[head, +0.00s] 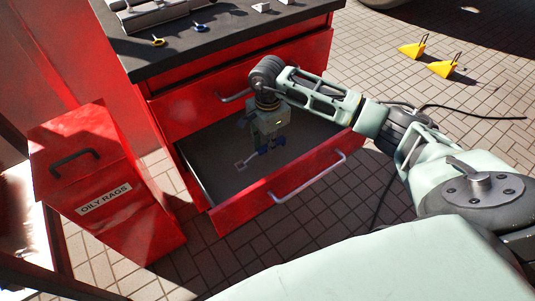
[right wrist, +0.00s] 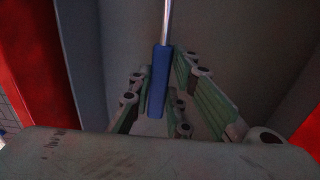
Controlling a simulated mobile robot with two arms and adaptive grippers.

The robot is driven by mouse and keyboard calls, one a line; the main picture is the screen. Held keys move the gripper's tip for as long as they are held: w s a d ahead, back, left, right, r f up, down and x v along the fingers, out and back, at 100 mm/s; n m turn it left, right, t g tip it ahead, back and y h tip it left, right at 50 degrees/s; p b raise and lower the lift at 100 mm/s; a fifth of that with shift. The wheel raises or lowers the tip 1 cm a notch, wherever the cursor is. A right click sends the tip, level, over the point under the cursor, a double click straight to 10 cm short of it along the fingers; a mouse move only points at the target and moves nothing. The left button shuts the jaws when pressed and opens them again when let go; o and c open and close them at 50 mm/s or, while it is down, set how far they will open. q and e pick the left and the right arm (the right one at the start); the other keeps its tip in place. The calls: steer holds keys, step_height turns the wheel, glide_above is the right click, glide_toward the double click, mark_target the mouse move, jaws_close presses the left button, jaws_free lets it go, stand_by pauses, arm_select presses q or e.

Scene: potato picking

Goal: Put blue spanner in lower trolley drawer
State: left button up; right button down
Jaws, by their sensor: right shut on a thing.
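The lower trolley drawer (head: 232,214) is pulled out, with a red front and a grey inside. My right gripper (head: 265,147) reaches down into the drawer space and is shut on the blue spanner (head: 249,160). In the right wrist view, the spanner's blue handle (right wrist: 160,80) sits between the fingers, and its metal shaft runs upward against the grey drawer inside. In the head view the gripper partly hides the spanner. I cannot tell whether the spanner touches the drawer floor. My left gripper is not in view.
The red trolley has a dark top (head: 230,38) with a yellow-ended item (head: 157,41), a small blue item (head: 199,28) and other parts. A red oily rags bin (head: 100,185) stands left of the drawer. Yellow wedges (head: 443,68) lie on the tiled floor at right.

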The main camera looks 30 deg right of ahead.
step_height(320, 180, down, 5)
steer(key=shift+f+b, duration=0.1)
steer(key=shift+b, duration=0.35)
steer(key=c, duration=1.6)
jaws_free()
steer(key=shift+c, duration=0.2)
